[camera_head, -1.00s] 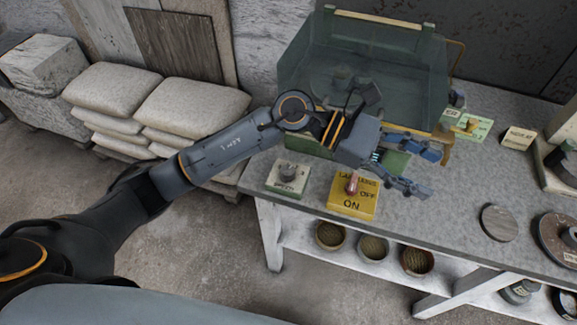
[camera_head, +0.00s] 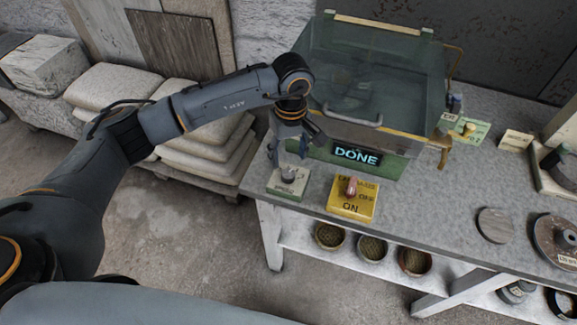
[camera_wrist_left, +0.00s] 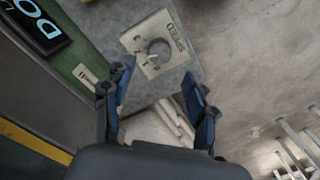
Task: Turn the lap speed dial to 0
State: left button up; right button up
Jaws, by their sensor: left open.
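The speed dial (camera_head: 288,174) is a small round grey knob on a pale plate (camera_head: 286,192) at the table's front left edge. In the left wrist view the knob (camera_wrist_left: 159,50) sits on the cream plate (camera_wrist_left: 139,38) marked SPEED; its exact setting is too small to read. My left gripper (camera_head: 288,155) points down just above the dial, partly covering it in the head view. Its two blue fingers (camera_wrist_left: 158,85) are spread and empty in the left wrist view, with the knob beyond their tips. My right gripper is not in view.
A yellow switch box (camera_head: 341,207) with a reddish lever stands right of the dial. A green panel (camera_head: 477,133), a grey disc (camera_head: 496,225) and a wheel are farther right.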

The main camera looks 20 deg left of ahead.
aim_at(289, 173)
pick_arm(q)
notch_tip(289, 173, down, 6)
jog(key=shift+s+r+p, duration=0.1)
jog(key=shift+p, duration=0.6)
jog(key=shift+f, duration=0.6)
jog(key=c, duration=1.2)
